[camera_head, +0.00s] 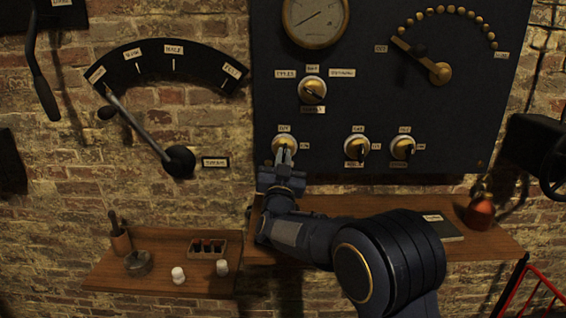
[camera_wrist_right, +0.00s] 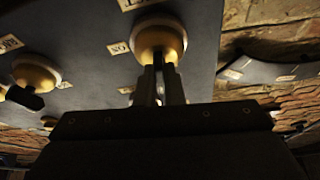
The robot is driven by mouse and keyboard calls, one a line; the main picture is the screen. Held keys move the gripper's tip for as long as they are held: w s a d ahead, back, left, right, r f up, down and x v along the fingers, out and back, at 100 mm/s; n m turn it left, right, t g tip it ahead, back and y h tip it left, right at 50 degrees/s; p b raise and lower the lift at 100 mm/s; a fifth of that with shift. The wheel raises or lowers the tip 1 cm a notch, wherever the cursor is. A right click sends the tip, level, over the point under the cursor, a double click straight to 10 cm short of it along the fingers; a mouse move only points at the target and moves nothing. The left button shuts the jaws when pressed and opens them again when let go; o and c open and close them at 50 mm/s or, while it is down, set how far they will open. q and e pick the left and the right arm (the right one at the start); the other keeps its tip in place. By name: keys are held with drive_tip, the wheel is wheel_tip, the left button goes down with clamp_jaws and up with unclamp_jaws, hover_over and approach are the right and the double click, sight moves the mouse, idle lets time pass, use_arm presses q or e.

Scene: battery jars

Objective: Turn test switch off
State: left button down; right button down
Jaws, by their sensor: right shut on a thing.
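The dark control panel (camera_head: 440,120) hangs on the brick wall. A brass rotary switch (camera_head: 281,141) with small labels above it and at its right sits at the panel's lower left. My right gripper (camera_head: 284,156) reaches up from below and is shut on this switch's knob. In the right wrist view the two fingers (camera_wrist_right: 159,84) close on the dark handle in front of the brass switch base (camera_wrist_right: 160,38). The fingers hide most of the handle. The label text is too small to read surely. My left gripper is in neither view.
Two similar brass switches (camera_head: 356,147) (camera_head: 403,148) sit to the right, and another (camera_head: 313,90) is above. A gauge (camera_head: 315,18) and a lever dial (camera_head: 438,72) are higher. A wooden shelf (camera_head: 330,206) lies below, with an orange flask (camera_head: 480,211) at its right.

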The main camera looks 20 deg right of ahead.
drive_tip(key=shift+f+n+t+y, duration=0.1)
drive_tip(key=shift+n+t+y, duration=0.2)
drive_tip(key=shift+n+y, duration=0.7)
drive_tip(key=shift+n+h, duration=0.3)
drive_tip(key=shift+n, duration=0.3)
drive_tip(key=c, duration=1.5)
unclamp_jaws()
drive_tip(key=shift+c, duration=0.2)
drive_tip(key=b+v, duration=0.1)
drive_tip(key=v, duration=0.6)
drive_tip(key=shift+s, duration=0.4)
drive_tip(key=shift+f, duration=0.1)
